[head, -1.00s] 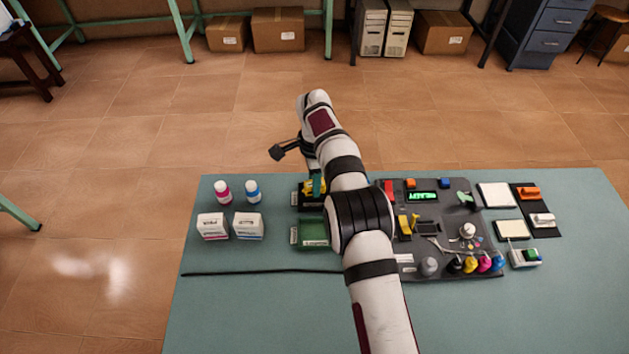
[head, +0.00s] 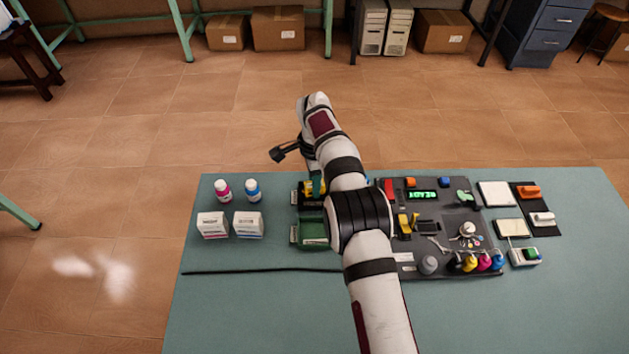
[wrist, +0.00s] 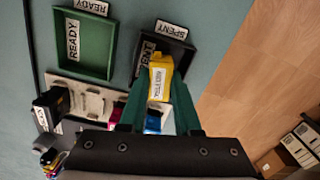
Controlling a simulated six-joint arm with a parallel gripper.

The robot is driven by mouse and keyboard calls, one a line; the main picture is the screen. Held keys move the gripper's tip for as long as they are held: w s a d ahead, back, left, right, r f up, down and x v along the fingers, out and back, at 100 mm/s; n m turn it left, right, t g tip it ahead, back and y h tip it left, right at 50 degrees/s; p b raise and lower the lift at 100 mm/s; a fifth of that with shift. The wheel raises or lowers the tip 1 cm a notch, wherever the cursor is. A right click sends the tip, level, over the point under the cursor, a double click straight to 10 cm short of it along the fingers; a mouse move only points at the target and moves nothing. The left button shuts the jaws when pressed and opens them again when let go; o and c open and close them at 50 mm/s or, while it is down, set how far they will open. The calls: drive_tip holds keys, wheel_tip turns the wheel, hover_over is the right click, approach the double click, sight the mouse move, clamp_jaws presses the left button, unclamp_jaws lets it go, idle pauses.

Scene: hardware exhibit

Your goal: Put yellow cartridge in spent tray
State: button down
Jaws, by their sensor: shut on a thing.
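The yellow cartridge (wrist: 160,75) has a white label and is held between the dark green fingers of my gripper (wrist: 160,88), which is shut on it. In the wrist view the cartridge overlaps the near part of the black tray labelled SPENT (wrist: 179,45). Its height above the tray floor is hard to tell. In the head view a bit of the yellow cartridge (head: 308,187) shows at the black spent tray (head: 296,198), partly hidden by my arm.
The green READY tray (wrist: 86,45) lies beside the spent tray. The dark device board (head: 450,235) with bottles and a lit display is right of my arm. Two bottles (head: 222,190) and two white boxes (head: 212,226) stand left. The table's front left is clear.

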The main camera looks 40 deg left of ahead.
drive_tip(key=shift+f, duration=0.2)
drive_tip(key=shift+c, duration=0.7)
unclamp_jaws()
drive_tip(key=shift+r, duration=0.1)
drive_tip(key=shift+r, duration=3.65)
